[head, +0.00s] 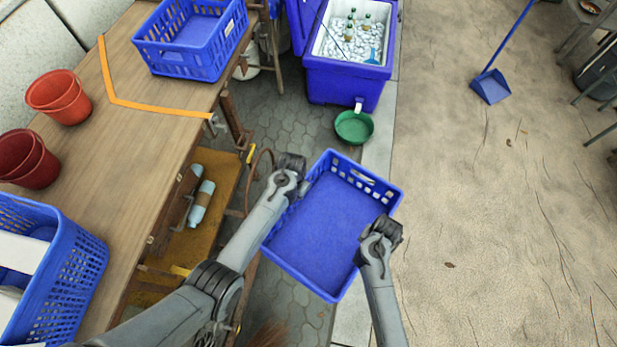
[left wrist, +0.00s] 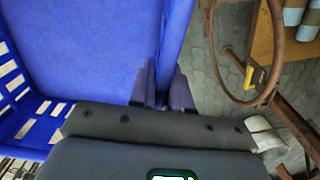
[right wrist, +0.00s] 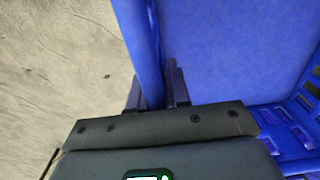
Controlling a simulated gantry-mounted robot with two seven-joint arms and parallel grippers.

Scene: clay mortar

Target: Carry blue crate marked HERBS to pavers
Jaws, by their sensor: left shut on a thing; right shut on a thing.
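A blue crate (head: 318,222) hangs between my two arms in the head view, empty and slightly turned, above the paved strip. No HERBS marking shows on the sides I see. My left gripper (head: 297,180) is shut on its left wall; the left wrist view shows the fingers (left wrist: 163,88) on either side of the crate wall (left wrist: 177,35). My right gripper (head: 372,240) is shut on its right wall; the right wrist view shows the fingers (right wrist: 157,85) astride that wall (right wrist: 140,40). Grey hexagonal pavers (head: 285,115) lie beyond and left of the crate.
A wooden table (head: 150,150) on the left holds another blue crate (head: 195,65), red pots (head: 58,95) and a blue basket (head: 75,275). A blue cooler (head: 345,85) and green basin (head: 354,126) stand ahead. Sandy ground (head: 500,200) at right is mostly clear; a blue dustpan (head: 491,87) lies there.

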